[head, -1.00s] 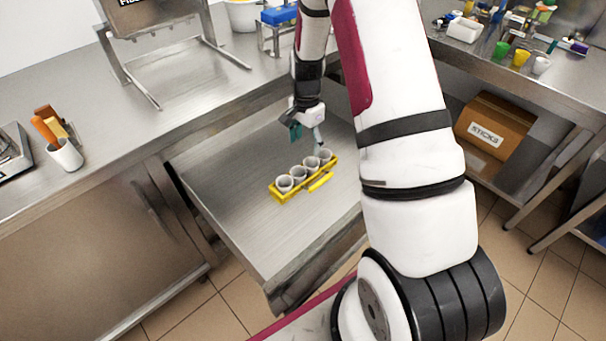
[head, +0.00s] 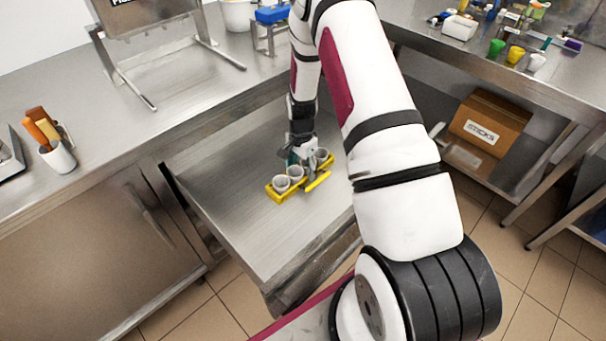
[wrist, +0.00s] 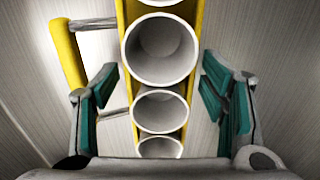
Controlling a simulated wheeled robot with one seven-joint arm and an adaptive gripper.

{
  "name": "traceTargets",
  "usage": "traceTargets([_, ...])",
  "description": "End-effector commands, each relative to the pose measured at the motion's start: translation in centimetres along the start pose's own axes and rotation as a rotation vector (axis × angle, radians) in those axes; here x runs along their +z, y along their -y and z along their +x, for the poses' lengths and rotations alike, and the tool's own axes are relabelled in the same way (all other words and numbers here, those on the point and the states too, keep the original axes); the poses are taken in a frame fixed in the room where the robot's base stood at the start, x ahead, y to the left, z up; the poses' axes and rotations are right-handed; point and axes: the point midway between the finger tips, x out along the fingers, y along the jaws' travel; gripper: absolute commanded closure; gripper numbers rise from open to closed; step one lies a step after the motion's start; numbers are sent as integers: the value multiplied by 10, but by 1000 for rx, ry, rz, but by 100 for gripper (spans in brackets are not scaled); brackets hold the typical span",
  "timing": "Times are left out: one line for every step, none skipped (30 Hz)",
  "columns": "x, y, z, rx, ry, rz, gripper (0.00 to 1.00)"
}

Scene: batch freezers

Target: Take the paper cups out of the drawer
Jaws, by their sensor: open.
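The open drawer (head: 225,185) holds a yellow carrier (head: 276,194) with several white paper cups in a row. In the head view one cup (head: 281,184) stands at the near-left end and another (head: 295,172) beside it; my gripper partly hides the others. My gripper (wrist: 160,95) is open, with its teal-padded fingers on either side of the row. In the wrist view a large cup (wrist: 160,76) lies between and just beyond the fingertips, and a smaller-looking cup (wrist: 160,111) sits between the fingers. I cannot tell whether the fingers touch any cup.
The carrier's yellow handle bar (wrist: 68,66) runs along the row's side, near one finger. The counter (head: 100,130) borders the drawer at left and back. A cardboard box labelled STICKS (head: 488,130) sits on a lower shelf at right.

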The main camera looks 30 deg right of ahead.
Motion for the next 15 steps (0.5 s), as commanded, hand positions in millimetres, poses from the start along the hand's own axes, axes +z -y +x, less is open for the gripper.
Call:
traceTargets([0,0,0,-1,0,0,34])
traceTargets([0,0,0,-1,0,0,34])
traceTargets([0,0,0,-1,0,0,34])
traceTargets([0,0,0,-1,0,0,34])
traceTargets([0,0,0,0,0,0,34])
traceTargets([0,0,0,0,0,0,43])
traceTargets([0,0,0,0,0,0,50])
traceTargets([0,0,0,0,0,0,57])
traceTargets([0,0,0,0,0,0,66])
traceTargets([0,0,0,0,0,0,73])
traceTargets([0,0,0,0,0,0,80])
traceTargets([0,0,0,0,0,0,89])
traceTargets([0,0,0,0,0,0,89])
traceTargets([0,0,0,0,0,0,89])
traceTargets([0,0,-1,0,0,0,89])
